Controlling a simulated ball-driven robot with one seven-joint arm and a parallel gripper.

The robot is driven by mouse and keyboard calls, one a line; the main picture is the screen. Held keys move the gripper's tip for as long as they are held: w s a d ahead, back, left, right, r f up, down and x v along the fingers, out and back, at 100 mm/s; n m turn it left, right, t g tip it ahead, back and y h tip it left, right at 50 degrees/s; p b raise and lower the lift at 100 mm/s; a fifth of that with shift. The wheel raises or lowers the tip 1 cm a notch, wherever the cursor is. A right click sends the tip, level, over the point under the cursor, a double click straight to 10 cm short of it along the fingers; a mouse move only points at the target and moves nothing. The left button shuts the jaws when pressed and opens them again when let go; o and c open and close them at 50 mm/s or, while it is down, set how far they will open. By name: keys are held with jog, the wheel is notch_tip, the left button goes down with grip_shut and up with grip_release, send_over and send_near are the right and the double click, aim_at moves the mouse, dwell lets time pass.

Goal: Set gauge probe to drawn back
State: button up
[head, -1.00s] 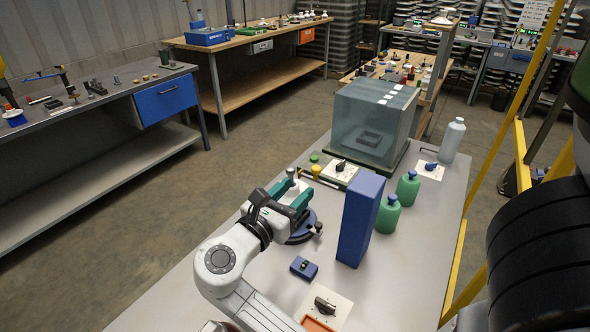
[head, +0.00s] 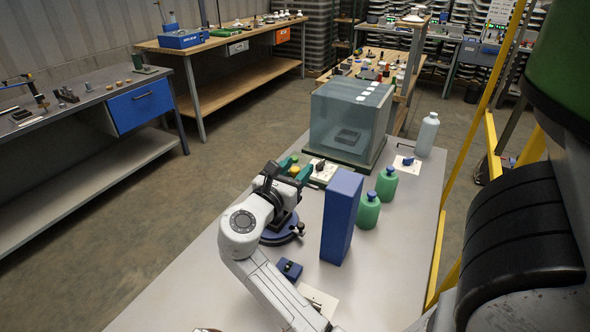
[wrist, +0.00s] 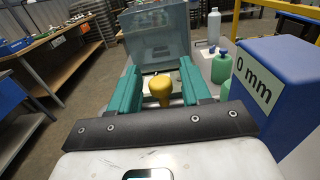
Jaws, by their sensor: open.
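A yellow knob (wrist: 160,88), likely the gauge probe's handle, stands between my gripper's teal fingers in the wrist view. It shows small between the fingertips in the head view (head: 295,170). My gripper (wrist: 160,76) is open, with one finger on each side of the knob. A gap shows on the left; I cannot tell whether the right finger touches it. The rest of the probe is hidden behind my gripper. A tall blue block (head: 341,215) stands right of my gripper; its label reads "0 mm" in the wrist view (wrist: 258,80).
A clear tank (head: 350,120) stands behind the knob. A white panel with a dark dial (head: 322,172) is just right of my gripper. Two green bottles (head: 368,210) and a white bottle (head: 427,135) stand right. A dark blue round base (head: 282,232) lies beneath my gripper.

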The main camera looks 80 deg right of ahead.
aim_at(314, 186)
grip_shut()
dwell(0.3)
jog(key=s+p, duration=0.1)
jog(key=s, duration=0.1)
jog(key=s+a+p, duration=0.1)
jog(key=s+p, duration=0.1)
jog(key=shift+s, duration=0.2)
jog(key=shift+s+a, duration=0.1)
jog(key=shift+s, duration=0.15)
grip_release()
